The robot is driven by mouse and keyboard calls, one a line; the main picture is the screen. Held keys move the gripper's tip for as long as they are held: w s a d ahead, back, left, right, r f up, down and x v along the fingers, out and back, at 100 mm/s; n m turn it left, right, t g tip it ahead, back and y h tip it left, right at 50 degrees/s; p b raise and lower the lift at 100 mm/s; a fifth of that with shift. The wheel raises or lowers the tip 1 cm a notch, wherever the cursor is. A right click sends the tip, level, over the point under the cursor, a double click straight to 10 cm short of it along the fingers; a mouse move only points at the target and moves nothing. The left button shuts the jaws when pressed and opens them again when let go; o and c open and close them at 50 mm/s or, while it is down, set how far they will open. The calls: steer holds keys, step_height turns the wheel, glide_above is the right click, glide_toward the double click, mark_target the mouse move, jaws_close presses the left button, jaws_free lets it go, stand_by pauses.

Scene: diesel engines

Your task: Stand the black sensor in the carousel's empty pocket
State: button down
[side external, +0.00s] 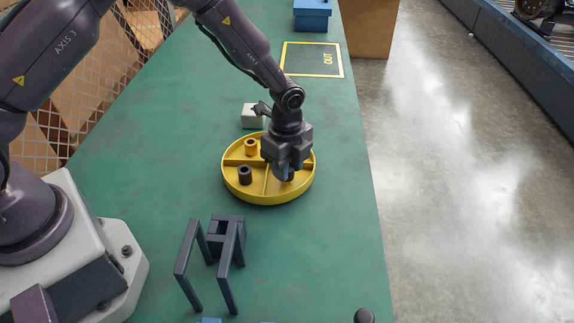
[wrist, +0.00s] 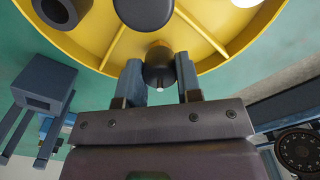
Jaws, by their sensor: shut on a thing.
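The round yellow carousel (side external: 235,193) lies on the green bench, split into pockets by thin ribs; its rim also shows in the wrist view (wrist: 230,55). An orange sleeve (side external: 250,147) and a dark hollow sleeve (side external: 245,175) stand in its left pockets. My gripper (side external: 286,176) points down over the carousel's right side and hides part of the pockets there. In the wrist view its fingers (wrist: 160,82) are shut on a dark piece with a small bright tip, the black sensor (wrist: 159,68). I cannot tell whether its lower end touches the carousel floor.
A dark rounded shape (wrist: 143,10) shows beyond the fingers. A pale block (side external: 252,118) stands behind the carousel, a dark frame stand (side external: 228,222) in front. The yellow-outlined OUT area (side external: 308,60) and a blue box (side external: 312,16) lie farther back. Bench right of the carousel is clear.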

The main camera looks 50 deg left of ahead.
steer(key=shift+f, duration=0.2)
steer(key=c, duration=0.8)
jaws_free()
